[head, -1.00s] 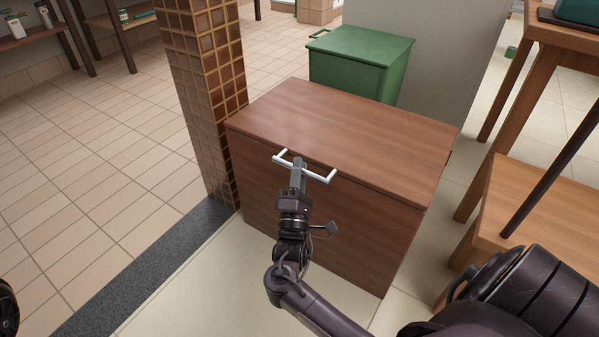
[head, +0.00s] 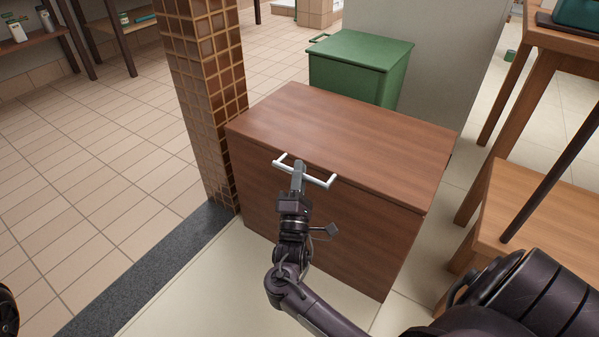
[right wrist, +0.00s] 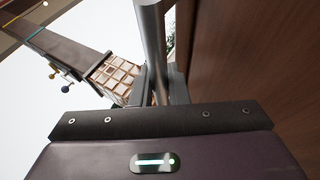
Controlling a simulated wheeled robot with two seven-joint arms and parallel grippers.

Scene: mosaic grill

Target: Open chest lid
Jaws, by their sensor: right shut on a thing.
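The chest (head: 330,225) is a brown wooden box in the middle of the head view. Its flat lid (head: 340,125) lies down on the body, with no clear gap showing. A white bar handle (head: 322,181) sticks out from the lid's front edge. My right gripper (head: 298,170) is shut on the middle of this handle, reaching it from the front. In the right wrist view the handle (right wrist: 151,35) runs as a grey bar between the fingers (right wrist: 157,88). My left gripper is out of view.
A green chest (head: 360,65) stands behind the wooden one. A tiled pillar (head: 208,90) rises close to its left side. A wooden table (head: 545,210) stands at the right. Open tiled floor (head: 90,170) lies at the left.

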